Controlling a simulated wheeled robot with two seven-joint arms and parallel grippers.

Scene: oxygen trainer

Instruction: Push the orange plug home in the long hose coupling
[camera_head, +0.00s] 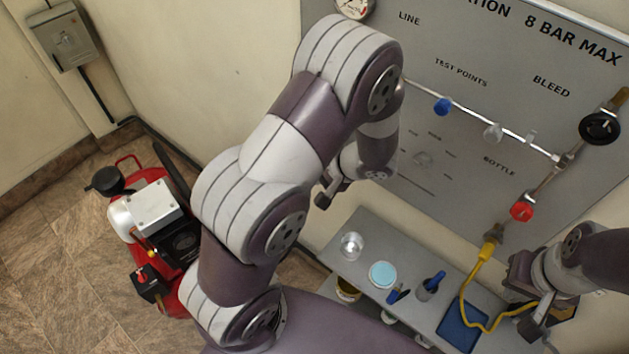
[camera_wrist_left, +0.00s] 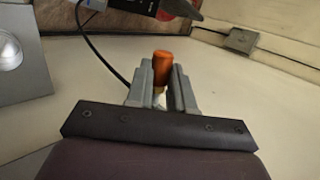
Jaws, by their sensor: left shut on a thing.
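My left gripper (camera_wrist_left: 161,88) is shut on the orange plug (camera_wrist_left: 163,63), which stands up between its two grey fingers in the left wrist view. In the head view the left arm crosses the middle and ends before the panel; the dark gripper part (camera_head: 326,192) shows at its end and the plug cannot be made out. My right gripper (camera_head: 534,305) is at the lower right, beside the yellow hose (camera_head: 467,287). The hose runs up to a brass fitting (camera_head: 494,232) under the panel and down to the right gripper, where its end is hidden. I cannot tell which part is the long coupling.
The grey panel (camera_head: 450,190) carries a blue knob (camera_head: 442,106), a red knob (camera_head: 521,211) and a black knob (camera_head: 599,129). The shelf (camera_head: 345,262) below holds a clear cup, a light-blue disc, blue-topped items and a blue mat (camera_head: 459,328). A red machine (camera_head: 168,302) stands at left.

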